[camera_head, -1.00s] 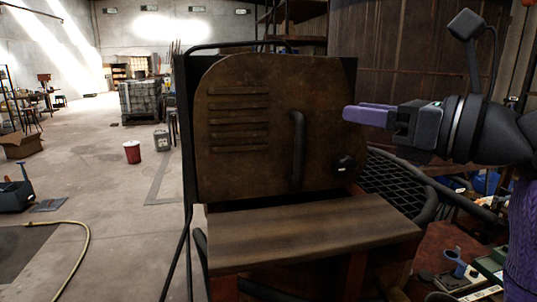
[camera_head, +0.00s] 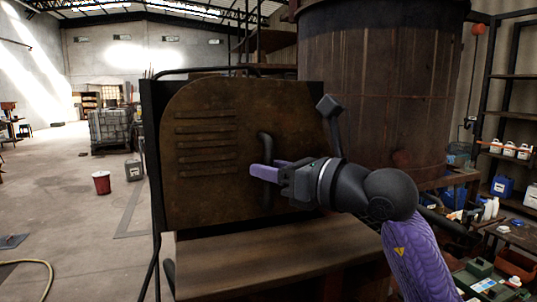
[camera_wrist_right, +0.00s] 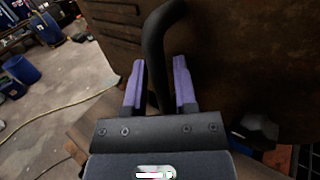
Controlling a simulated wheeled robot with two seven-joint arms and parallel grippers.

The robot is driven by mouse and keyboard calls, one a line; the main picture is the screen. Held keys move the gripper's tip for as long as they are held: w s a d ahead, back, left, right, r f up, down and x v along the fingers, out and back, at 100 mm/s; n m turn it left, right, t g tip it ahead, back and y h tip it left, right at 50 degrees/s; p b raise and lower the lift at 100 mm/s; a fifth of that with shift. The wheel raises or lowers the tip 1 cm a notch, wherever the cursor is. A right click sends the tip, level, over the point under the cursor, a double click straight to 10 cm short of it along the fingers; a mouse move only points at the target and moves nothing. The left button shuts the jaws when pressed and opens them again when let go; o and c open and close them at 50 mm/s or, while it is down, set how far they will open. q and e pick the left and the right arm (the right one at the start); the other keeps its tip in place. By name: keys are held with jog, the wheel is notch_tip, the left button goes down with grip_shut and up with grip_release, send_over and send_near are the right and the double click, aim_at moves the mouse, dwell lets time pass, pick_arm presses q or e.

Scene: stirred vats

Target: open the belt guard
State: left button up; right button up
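The belt guard (camera_head: 205,198) is a rusty brown plate with a rounded upper corner and several slots. It stands shut against its dark frame in the head view. Its dark upright bar handle (camera_head: 265,145) is partly hidden by my right gripper (camera_head: 268,170). In the right wrist view the handle (camera_wrist_right: 155,55) passes between the purple fingers of my right gripper (camera_wrist_right: 158,85). The fingers stand apart, one on each side, with a narrow gap still showing, so they are open around it. A dark knob (camera_wrist_right: 256,128) is right of the handle. My left gripper is out of view.
A brown ledge (camera_head: 250,262) juts out below the guard. A large rusty vat (camera_head: 385,100) stands behind at the right. Shelves (camera_head: 515,75) and a cluttered low bench are at far right. The floor at left is mostly clear, with a red bucket (camera_head: 102,183).

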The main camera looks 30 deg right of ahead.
jog(key=shift+w+a, duration=0.1)
jog(key=shift+w, duration=0.2)
grip_shut()
dwell(1.3)
